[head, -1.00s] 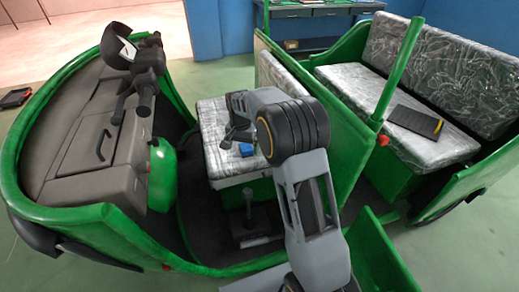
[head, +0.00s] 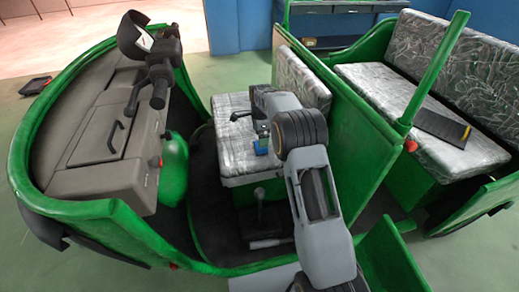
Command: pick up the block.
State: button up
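The small blue block (head: 261,148) lies on the silver, plastic-wrapped front seat (head: 233,160) of the green rickshaw, near the seat's front edge. My gripper (head: 248,126) is just above and to the left of the block in the picture. Its two dark fingers look spread apart, one pointing left and one coming down close over the block. Nothing shows between them. My forearm stands just right of the block and hides part of the seat. Whether a finger touches the block cannot be told.
The seat's backrest (head: 303,77) and a green partition (head: 350,115) rise behind my arm. The handlebar (head: 158,75) and grey dashboard (head: 95,145) are on the left. A dark flat panel (head: 441,125) lies on the rear seat (head: 385,95). A lever (head: 260,205) stands below the front seat.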

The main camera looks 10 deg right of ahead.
jog(key=shift+f, duration=3.45)
jog(key=shift+c, duration=0.2)
jog(key=c, duration=1)
jog(key=shift+r, duration=0.15)
jog(key=shift+c, duration=0.2)
notch_tip(320, 180, up, 4)
jog(key=shift+s+f, duration=0.15)
jog(key=shift+f, duration=0.05)
jog(key=s+r, duration=0.9)
jog(key=s, duration=0.4)
jog(key=shift+s, duration=0.4)
jog(key=shift+r, duration=0.1)
